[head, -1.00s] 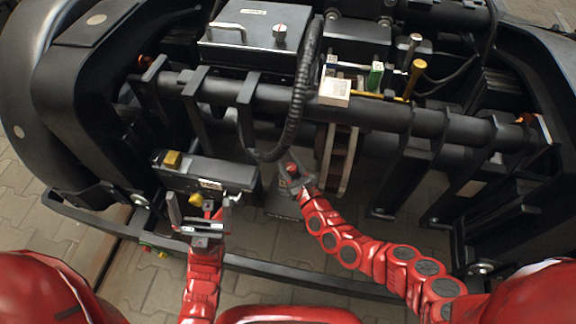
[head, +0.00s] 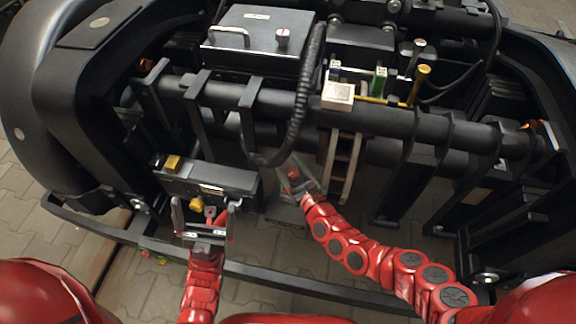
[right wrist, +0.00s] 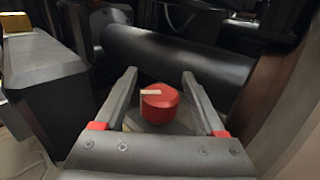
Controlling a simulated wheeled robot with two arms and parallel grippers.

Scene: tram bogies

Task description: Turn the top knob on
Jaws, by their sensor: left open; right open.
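Contact there cannot be told.
The dark lidded box (head: 255,45) has a handle. A thick black hose (head: 300,105) hangs down between the arms. A long dark tube (head: 400,120) crosses above both grippers. A white block (head: 338,96) and upright levers (head: 419,85) stand along it. Paving shows below.

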